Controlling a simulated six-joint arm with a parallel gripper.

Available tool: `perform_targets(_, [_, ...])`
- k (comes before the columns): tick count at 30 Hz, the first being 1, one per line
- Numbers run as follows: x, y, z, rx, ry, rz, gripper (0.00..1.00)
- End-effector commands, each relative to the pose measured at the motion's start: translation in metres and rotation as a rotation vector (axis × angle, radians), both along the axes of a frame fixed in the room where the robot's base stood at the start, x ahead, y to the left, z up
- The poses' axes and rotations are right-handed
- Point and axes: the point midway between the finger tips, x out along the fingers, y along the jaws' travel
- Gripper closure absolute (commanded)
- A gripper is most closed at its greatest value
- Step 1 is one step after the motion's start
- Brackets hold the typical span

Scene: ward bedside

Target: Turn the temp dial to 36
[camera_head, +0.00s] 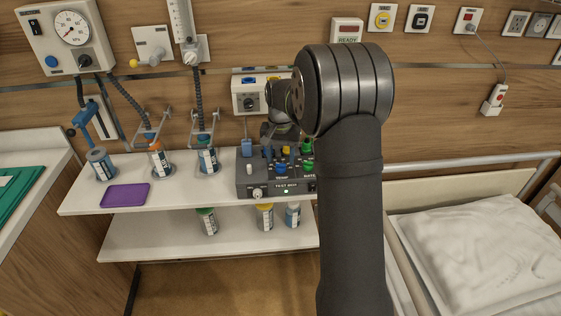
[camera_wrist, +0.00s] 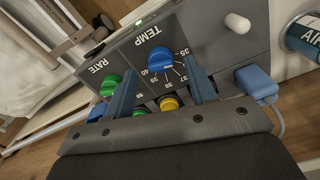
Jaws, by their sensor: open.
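The temp dial is a blue round knob (camera_wrist: 159,60) on the sloped face of the grey test box, beside the printed word TEMP. Numbers including 35, 37 and 40 ring it; I cannot clearly read its setting. In the head view the blue dial (camera_head: 281,169) shows small on the test box (camera_head: 244,186). My gripper (camera_wrist: 161,72) is open. Its two blue fingers lie to either side of the dial in the wrist view, with nothing held; whether they touch it I cannot tell. In the head view my gripper (camera_head: 280,134) is above the box, partly hidden by my arm.
A green RATE knob (camera_wrist: 110,83) sits beside the left finger. A yellow knob (camera_wrist: 170,103) and a green knob (camera_wrist: 138,113) lie close behind the dial. A blue plug (camera_wrist: 256,83) and white switch (camera_wrist: 237,22) are at right. A purple tray (camera_head: 125,195) lies on the shelf.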

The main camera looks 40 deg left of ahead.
Motion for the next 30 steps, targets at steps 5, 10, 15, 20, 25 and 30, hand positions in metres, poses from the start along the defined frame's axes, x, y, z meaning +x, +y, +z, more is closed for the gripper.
perform_targets(5, [0.000,0.000,-0.019,-0.001,0.001,0.000,0.49])
perform_targets(10, [0.000,0.000,-0.023,0.001,-0.001,0.000,0.49])
perform_targets(15, [0.000,0.000,-0.023,0.001,-0.001,0.000,0.49])
perform_targets(20, [0.000,0.000,-0.023,0.001,-0.001,0.000,0.76])
perform_targets(25, [0.000,0.000,-0.023,0.001,-0.001,0.000,0.93])
perform_targets(30, [0.000,0.000,-0.023,0.000,-0.001,-0.021,0.93])
